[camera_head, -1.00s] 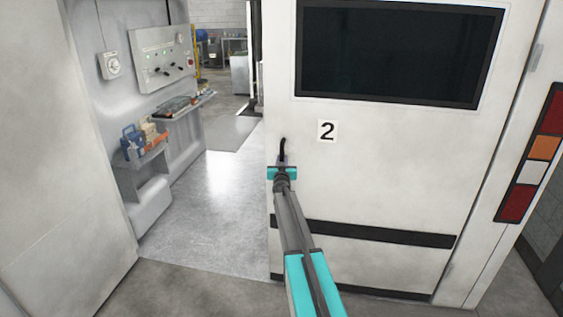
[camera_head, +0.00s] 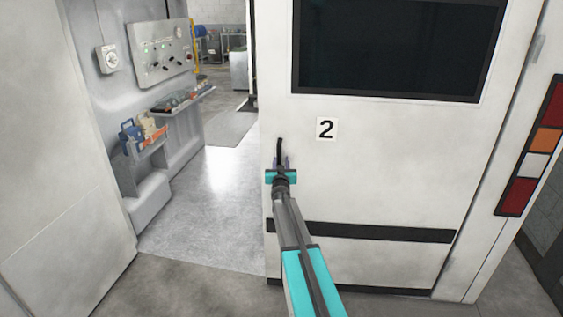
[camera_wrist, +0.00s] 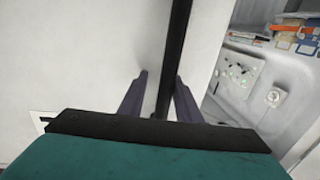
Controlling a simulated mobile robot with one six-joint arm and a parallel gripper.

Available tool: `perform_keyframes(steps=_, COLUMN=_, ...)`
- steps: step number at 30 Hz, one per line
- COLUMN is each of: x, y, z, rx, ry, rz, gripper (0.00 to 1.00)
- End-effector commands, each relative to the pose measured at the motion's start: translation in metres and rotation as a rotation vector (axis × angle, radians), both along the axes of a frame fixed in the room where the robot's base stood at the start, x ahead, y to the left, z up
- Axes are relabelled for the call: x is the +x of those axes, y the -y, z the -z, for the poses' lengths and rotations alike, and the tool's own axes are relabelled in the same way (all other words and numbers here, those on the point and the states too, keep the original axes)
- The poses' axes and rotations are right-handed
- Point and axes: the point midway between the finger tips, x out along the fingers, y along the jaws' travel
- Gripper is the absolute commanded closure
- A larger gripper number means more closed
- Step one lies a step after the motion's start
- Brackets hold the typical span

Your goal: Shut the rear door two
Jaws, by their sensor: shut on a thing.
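Rear door two (camera_head: 375,175) is a white panel with a dark window (camera_head: 397,45) and a "2" label (camera_head: 327,129). It stands ajar, with a wide gap between its left edge and the white panel at left. Its black upright handle (camera_head: 280,146) is near that left edge. My gripper (camera_head: 281,163) is at the handle. In the wrist view, the handle (camera_wrist: 179,45) runs between the two fingers of my gripper (camera_wrist: 162,80), which is shut on it. The exact contact is partly hidden by the gripper body.
A white panel (camera_head: 60,160) stands at left. Through the gap show a control panel (camera_head: 163,53), a small shelf with a blue item (camera_head: 131,135), and clear grey floor (camera_head: 205,205). Red and orange lights (camera_head: 530,150) line the right post.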

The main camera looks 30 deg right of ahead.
Motion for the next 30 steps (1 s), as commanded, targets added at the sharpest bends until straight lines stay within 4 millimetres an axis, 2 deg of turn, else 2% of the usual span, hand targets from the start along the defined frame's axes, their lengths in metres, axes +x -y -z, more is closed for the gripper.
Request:
perform_keyframes(steps=1, x=-0.008, y=0.000, z=0.001, rx=-0.001, ry=0.001, rz=0.005, gripper=0.75)
perform_keyframes(steps=15, x=-0.042, y=-0.018, z=0.001, rx=-0.001, ry=0.001, rz=0.007, gripper=0.75)
perform_keyframes(steps=30, x=-0.049, y=-0.020, z=0.000, rx=-0.001, ry=0.002, rz=0.011, gripper=0.75)
